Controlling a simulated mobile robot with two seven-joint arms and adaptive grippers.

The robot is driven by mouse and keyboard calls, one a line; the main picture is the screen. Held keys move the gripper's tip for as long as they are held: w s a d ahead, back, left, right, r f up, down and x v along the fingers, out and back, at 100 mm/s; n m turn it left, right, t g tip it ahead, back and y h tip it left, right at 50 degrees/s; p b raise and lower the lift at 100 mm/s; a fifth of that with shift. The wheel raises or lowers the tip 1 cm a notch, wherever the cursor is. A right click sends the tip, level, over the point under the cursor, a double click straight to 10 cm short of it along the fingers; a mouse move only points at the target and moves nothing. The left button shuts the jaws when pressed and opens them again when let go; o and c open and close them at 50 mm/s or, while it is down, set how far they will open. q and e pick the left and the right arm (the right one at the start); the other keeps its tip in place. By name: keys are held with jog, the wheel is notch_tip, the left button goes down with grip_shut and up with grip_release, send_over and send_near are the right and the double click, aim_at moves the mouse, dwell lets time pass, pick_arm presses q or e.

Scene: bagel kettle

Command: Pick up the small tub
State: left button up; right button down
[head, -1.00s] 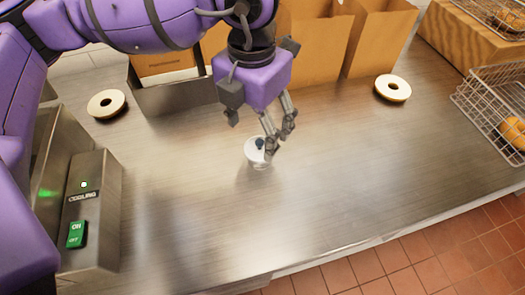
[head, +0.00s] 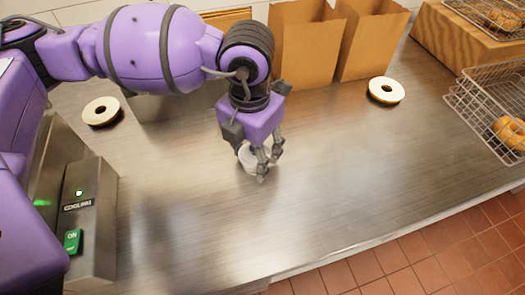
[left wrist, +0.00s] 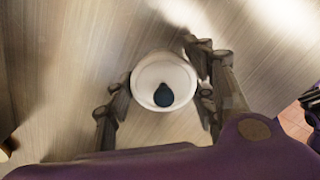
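The small tub (head: 248,158) is white and round and stands upright on the steel counter. In the left wrist view the tub (left wrist: 164,72) shows its open-looking white rim and a dark blue blob inside. My left gripper (head: 263,170) is low over the counter at the tub and partly hides it in the head view. In the left wrist view the fingers of my left gripper (left wrist: 163,92) are spread on either side of the tub, very close to its wall. I cannot make out a firm grip.
A metal unit with a green switch (head: 73,241) stands at the left. Paper bags (head: 303,45) stand at the back, a wire basket (head: 485,115) at the right. The front counter is clear.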

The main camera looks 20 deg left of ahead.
pick_arm(q)
jog(key=c, duration=0.6)
